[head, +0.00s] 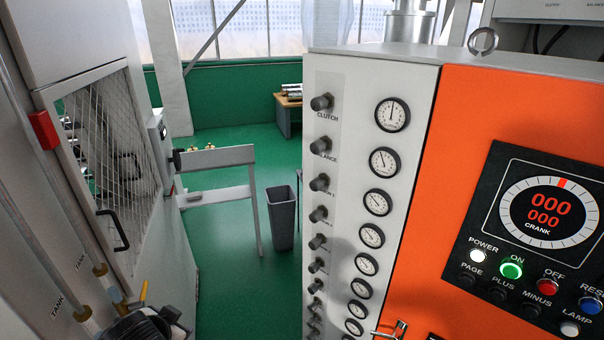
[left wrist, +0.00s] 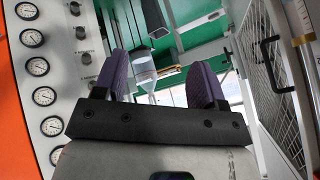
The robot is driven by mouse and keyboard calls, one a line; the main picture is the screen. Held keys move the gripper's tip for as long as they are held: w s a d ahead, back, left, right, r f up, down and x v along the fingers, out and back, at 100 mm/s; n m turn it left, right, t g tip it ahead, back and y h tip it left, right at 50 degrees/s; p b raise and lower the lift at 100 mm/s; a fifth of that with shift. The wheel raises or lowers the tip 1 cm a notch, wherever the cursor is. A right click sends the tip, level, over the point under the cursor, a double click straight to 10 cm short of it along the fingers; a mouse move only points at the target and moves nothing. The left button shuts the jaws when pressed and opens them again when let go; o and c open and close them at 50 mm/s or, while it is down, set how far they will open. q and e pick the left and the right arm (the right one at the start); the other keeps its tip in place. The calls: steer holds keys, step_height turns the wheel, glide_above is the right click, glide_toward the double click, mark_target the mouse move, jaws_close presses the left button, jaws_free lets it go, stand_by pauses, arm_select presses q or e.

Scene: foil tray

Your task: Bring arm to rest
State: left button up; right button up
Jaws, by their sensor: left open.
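My left gripper (left wrist: 162,80) shows in the left wrist view, with two purple fingers standing wide apart on a dark mount. It is open. A pale, bottle-like shape (left wrist: 145,68) shows between the fingers; I cannot tell whether it is near them or far behind. A white gauge panel (left wrist: 60,25) lies to the left of the fingers, and a mesh door (left wrist: 275,75) to the right. In the head view, a black ribbed part (head: 145,325) shows at the bottom left; I cannot tell whether it is mine. My right gripper is in neither view.
In the head view, an orange control cabinet (head: 465,95) with a display (head: 548,212) and buttons fills the right. Its white side (head: 340,75) carries gauges and knobs. A grey mesh-door cabinet (head: 85,80) stands left. A grey bin (head: 282,220) and green floor (head: 235,275) lie between.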

arm_select(q)
steer(key=s+d+r+m+t+p, duration=0.1)
steer(key=s+d+r+t+p, duration=0.25)
steer(key=s+d+r, duration=0.2)
steer(key=s+f+n+g+p, duration=0.1)
steer(key=s+f, duration=0.3)
steer(key=s, duration=0.4)
steer(key=s+f+n+g+h+p, duration=0.1)
steer(key=s+f+g+p, duration=0.3)
steer(key=s, duration=0.5)
steer(key=s+d+f+n+g+p, duration=0.1)
steer(key=s+f+n+g+p, duration=0.1)
steer(key=s+f, duration=0.3)
steer(key=s, duration=0.4)
steer(key=shift+h+p, duration=0.3)
steer(key=shift+p, duration=0.1)
steer(key=shift+g, duration=0.25)
